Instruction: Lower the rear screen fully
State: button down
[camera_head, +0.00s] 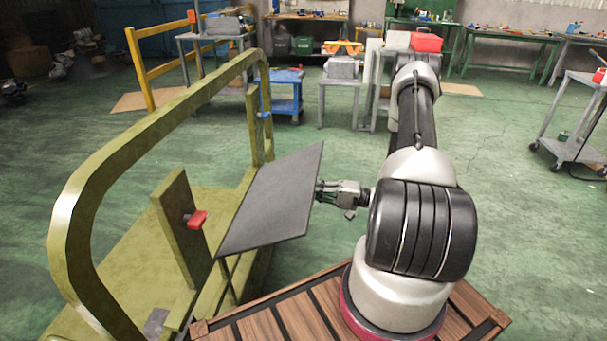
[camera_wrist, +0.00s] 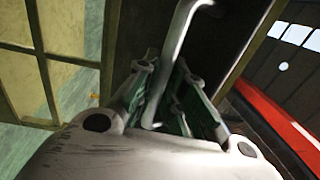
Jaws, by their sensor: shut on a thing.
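The rear screen (camera_head: 270,200) is a flat dark grey panel, tilted, on the right side of a yellow-green tube frame (camera_head: 100,165). My gripper (camera_head: 322,190) is at the screen's right edge. In the wrist view the fingers of my gripper (camera_wrist: 163,80) are shut around a pale metal handle bar (camera_wrist: 185,30), with the dark screen (camera_wrist: 228,35) behind it. The handle is hidden by the screen and fingers in the head view. A red knob (camera_head: 197,220) sits on an upright plate left of the screen.
A blue fitting (camera_head: 264,115) is on the frame's far post. A slatted wooden deck (camera_head: 290,318) lies below my arm. A blue cart (camera_head: 285,92) and grey tables stand behind.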

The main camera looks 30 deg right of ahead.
notch_tip(320, 180, down, 8)
jog(key=d+t+y, duration=0.1)
jog(key=y, duration=0.1)
jog(key=shift+s+t, duration=0.4)
jog(key=shift+s, duration=0.05)
jog(key=shift+d, duration=0.1)
jog(key=c, duration=1.5)
grip_release()
jog(key=v, duration=1.2)
jog(key=shift+w+f, duration=0.1)
jog(key=shift+f, duration=0.15)
